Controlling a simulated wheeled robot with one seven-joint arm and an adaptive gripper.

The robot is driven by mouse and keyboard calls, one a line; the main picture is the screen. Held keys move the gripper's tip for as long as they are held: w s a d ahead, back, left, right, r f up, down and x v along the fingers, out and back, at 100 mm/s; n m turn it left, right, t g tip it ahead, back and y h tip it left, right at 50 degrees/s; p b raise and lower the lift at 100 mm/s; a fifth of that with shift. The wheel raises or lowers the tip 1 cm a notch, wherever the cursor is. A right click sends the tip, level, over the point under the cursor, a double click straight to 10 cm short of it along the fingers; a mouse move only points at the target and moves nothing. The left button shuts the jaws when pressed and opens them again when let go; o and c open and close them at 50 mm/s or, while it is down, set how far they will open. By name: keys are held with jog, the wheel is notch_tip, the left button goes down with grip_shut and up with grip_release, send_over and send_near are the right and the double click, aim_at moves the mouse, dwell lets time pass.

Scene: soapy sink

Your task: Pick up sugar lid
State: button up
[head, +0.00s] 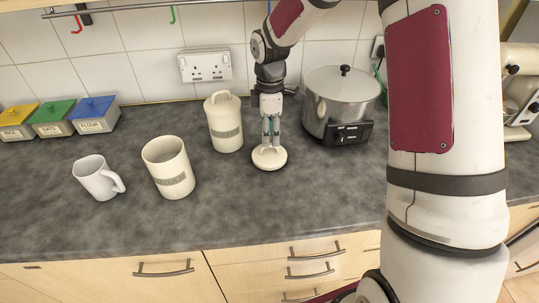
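A round cream lid (269,158), likely the sugar lid, lies on the grey worktop right of the lidded canister. My gripper (270,142) points straight down over the middle of the lid, its two fingertips close together at its top. The fingers cover the lid's handle, so I cannot tell whether they are shut on it. An open cream canister (168,168) with a grey label stands to the left, without a lid. A similar cream canister (224,122) stands behind it with its lid on. The labels are too small to read.
A white mug (97,178) stands at the left front. A steel pot (341,98) on a black-fronted base stands close right of my gripper. Yellow, green and blue-lidded boxes (93,114) line the back left. The worktop (270,205) in front of the lid is clear.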

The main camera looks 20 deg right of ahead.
aim_at(270, 152)
jog(key=shift+w+f+p, duration=0.15)
jog(key=shift+f+p, duration=0.25)
jog(key=shift+f, duration=2.25)
grip_shut()
